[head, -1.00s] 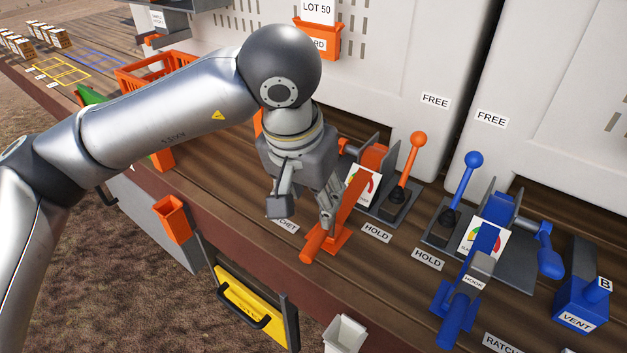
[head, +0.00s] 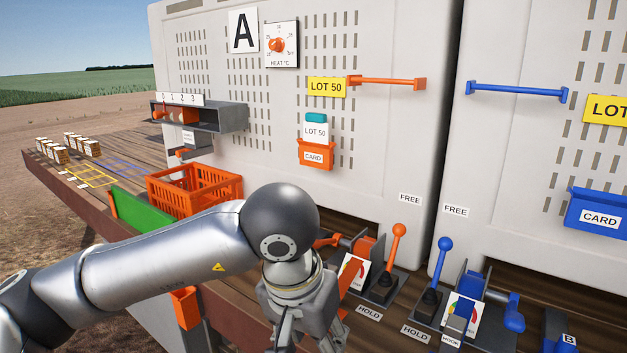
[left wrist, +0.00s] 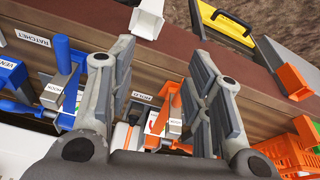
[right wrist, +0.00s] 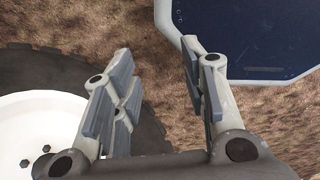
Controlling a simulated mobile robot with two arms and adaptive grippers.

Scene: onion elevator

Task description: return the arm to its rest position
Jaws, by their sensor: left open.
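My left arm (head: 150,278) comes in from the left in the head view and reaches over the wooden deck. Its gripper (head: 312,337) points down at the bottom edge, partly cut off. In the left wrist view the left gripper (left wrist: 160,60) has its fingers wide apart with nothing held. The orange ratchet handle (left wrist: 163,88) shows in the gap between them; whether it touches a finger I cannot tell. My right gripper (right wrist: 158,58) shows only in the right wrist view. Its fingers are apart and empty, above bare ground beside a wheel (right wrist: 40,125).
An orange lever (head: 397,250) and a blue lever (head: 440,270) stand right of the left gripper. An orange crate (head: 195,190) and a green panel (head: 143,217) lie behind the left arm. Tall white bins (head: 390,150) rise behind. A dark blue panel (right wrist: 240,35) is near the right gripper.

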